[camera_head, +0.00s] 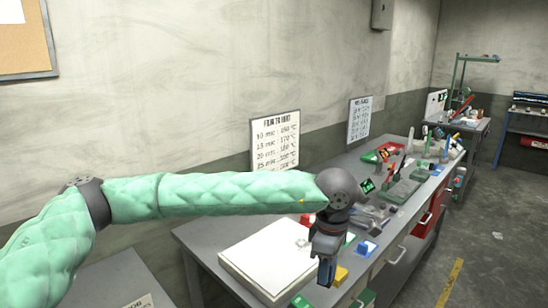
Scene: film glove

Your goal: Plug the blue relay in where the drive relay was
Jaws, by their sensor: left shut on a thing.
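My left gripper (326,272) points down over the front edge of the near workbench, beside the white board. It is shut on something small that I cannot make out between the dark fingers. A small blue block (367,248) lies on the bench to the right of the gripper; I cannot tell whether it is the blue relay. The socket of the drive relay cannot be picked out from here. My right gripper is out of view.
A wall sign (275,142) hangs behind.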

